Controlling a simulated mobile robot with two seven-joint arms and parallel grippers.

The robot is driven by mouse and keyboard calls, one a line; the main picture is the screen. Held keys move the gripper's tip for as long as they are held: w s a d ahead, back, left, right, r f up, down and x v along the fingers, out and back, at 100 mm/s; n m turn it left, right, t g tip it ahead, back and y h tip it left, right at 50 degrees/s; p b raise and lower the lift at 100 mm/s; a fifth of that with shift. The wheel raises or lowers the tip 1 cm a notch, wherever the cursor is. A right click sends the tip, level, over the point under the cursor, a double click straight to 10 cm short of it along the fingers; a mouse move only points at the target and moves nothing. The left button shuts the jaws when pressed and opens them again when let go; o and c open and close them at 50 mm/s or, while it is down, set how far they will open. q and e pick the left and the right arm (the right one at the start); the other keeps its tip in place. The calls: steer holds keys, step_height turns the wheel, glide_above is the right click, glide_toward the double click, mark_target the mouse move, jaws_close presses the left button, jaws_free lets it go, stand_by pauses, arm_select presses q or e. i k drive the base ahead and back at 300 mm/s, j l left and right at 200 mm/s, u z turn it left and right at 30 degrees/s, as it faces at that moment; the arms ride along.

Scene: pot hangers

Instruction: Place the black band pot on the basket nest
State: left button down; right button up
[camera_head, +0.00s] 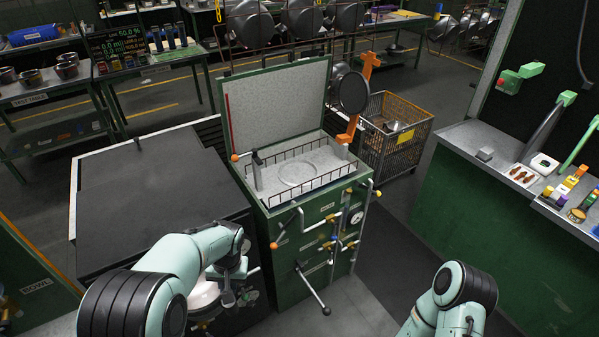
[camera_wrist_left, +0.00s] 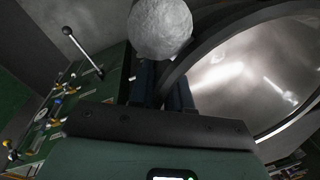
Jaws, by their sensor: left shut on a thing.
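My left gripper (camera_head: 232,288) is low in front of the green machine, partly hidden by my own arm. In the left wrist view its fingers (camera_wrist_left: 160,88) are shut at the dark rim of a large shiny pot (camera_wrist_left: 260,72), which I take as the black band pot. A grey rough round knob or ball (camera_wrist_left: 160,28) shows just beyond the fingertips. In the head view the pot (camera_head: 204,296) is a pale patch beside the gripper, mostly hidden. The basket nest (camera_head: 298,173) appears as a ring inside the wire-railed tray on the green machine. My right gripper is out of view.
A raised lid (camera_head: 277,105) stands behind the tray. An orange-armed black disc (camera_head: 354,92) stands at its right. Levers and valves (camera_head: 312,290) stick out in front. A dark-topped bench (camera_head: 150,190) is left; a wire cart (camera_head: 398,135) is behind right.

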mark_target(297, 176)
steer(key=i+l+u, duration=0.1)
steer(key=l, duration=0.25)
steer(key=i+l+u, duration=0.1)
steer(key=i+l, duration=0.4)
steer(key=l, duration=0.3)
steer(key=i+l+u, duration=0.15)
steer(key=l, duration=0.25)
steer(key=i+l+u, duration=0.1)
steer(key=l, duration=0.35)
steer(key=i+l+u, duration=0.1)
steer(key=i+l, duration=0.15)
steer(key=l, duration=0.15)
steer(key=i+l+u, duration=0.1)
steer(key=l, duration=0.35)
steer(key=i+l+u, duration=0.1)
steer(key=l, duration=0.35)
steer(key=i+l, duration=0.4)
steer(key=i, duration=0.25)
